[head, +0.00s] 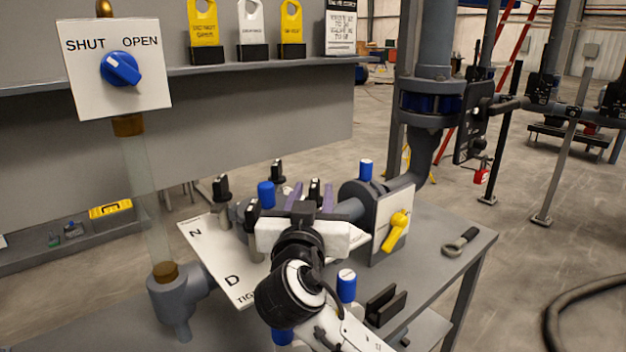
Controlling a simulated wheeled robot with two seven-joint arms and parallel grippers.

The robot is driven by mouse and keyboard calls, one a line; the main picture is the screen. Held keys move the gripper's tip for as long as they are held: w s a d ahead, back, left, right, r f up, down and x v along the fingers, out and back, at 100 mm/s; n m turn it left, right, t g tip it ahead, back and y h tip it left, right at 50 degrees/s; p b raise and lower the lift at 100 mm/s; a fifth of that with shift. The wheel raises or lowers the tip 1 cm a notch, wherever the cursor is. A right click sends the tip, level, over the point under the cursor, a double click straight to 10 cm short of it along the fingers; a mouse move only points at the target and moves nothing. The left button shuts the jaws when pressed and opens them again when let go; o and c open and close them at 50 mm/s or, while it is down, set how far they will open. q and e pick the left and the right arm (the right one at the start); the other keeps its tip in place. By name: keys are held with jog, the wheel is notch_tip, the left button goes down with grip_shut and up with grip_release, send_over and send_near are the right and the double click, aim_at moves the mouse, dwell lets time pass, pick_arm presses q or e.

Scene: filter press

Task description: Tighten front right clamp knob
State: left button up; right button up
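My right gripper (311,194) reaches over the filter press from the bottom right, with its purple fingers spread apart and pointing away from me. A black clamp knob (315,189) shows between or just beyond the fingers; I cannot tell whether they touch it. Other black clamp knobs stand at the back (278,171), at the left (221,188) and at the front left (253,216). The gripper body and wrist hide much of the press and part of the white lettered plate (213,246). My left gripper is not in view.
A blue valve knob on a SHUT/OPEN panel (121,69) stands at the left. A yellow handle (396,230) sits on a plate right of the gripper. Blue-capped posts (347,286) stand nearby. A wrench-like tool (461,242) lies on the bench (430,275), whose right side is mostly clear.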

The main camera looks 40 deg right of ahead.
aim_at(313, 189)
jog(key=x, duration=0.4)
jog(key=shift+w+d, duration=0.15)
jog(key=shift+w, duration=0.1)
jog(key=shift+c, duration=0.5)
grip_shut()
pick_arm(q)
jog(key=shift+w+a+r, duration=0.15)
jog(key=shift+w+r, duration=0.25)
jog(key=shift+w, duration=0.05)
